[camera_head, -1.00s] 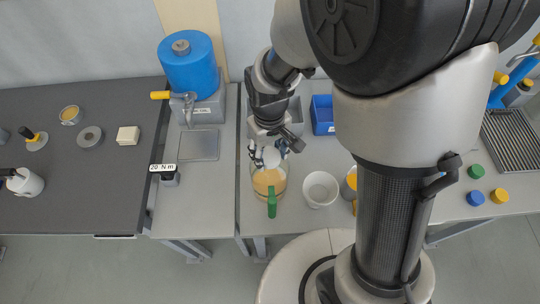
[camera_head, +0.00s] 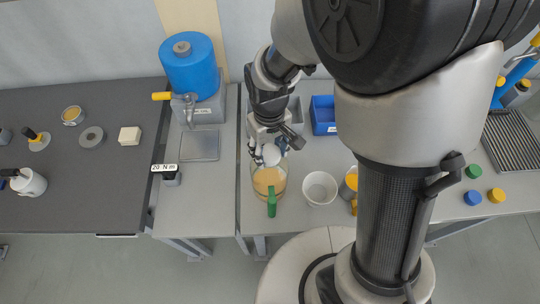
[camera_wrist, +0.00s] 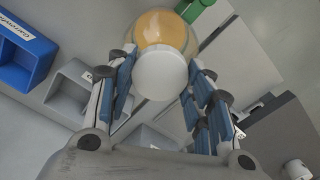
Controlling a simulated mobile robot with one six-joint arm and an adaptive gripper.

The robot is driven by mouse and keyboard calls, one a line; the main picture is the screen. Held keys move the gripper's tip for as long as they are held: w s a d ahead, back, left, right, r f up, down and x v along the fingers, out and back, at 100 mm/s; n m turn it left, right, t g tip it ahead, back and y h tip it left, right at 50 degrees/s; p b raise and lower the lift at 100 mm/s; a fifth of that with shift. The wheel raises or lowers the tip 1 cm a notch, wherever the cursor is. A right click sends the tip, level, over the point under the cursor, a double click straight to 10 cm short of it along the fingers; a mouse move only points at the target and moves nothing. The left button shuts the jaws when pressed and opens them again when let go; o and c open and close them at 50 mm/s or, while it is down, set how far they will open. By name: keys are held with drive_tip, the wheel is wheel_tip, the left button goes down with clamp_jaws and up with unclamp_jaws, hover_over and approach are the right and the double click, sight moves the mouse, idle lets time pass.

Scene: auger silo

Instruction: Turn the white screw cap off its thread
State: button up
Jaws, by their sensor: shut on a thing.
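The white screw cap (camera_head: 271,154) is round and plain. In the wrist view the cap (camera_wrist: 160,75) sits between the two fingers of my gripper (camera_wrist: 160,88). My gripper is shut on it. In the head view my gripper (camera_head: 269,150) is over the back part of a clear glass jar (camera_head: 268,181) with tan contents. The wrist view shows the jar (camera_wrist: 163,32) just beyond the cap, partly covered by it. The thread is hidden, and I cannot tell whether the cap is still on it.
A green handle (camera_head: 271,204) is at the jar's front. A white bowl (camera_head: 320,188) stands to the right. Grey and blue bins (camera_head: 323,115) are behind. A blue drum (camera_head: 188,65) stands at the back left. Coloured caps (camera_head: 474,198) lie at the far right.

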sight(269, 153)
drive_tip(key=shift+r+p, duration=1.35)
drive_tip(key=shift+r, duration=0.5)
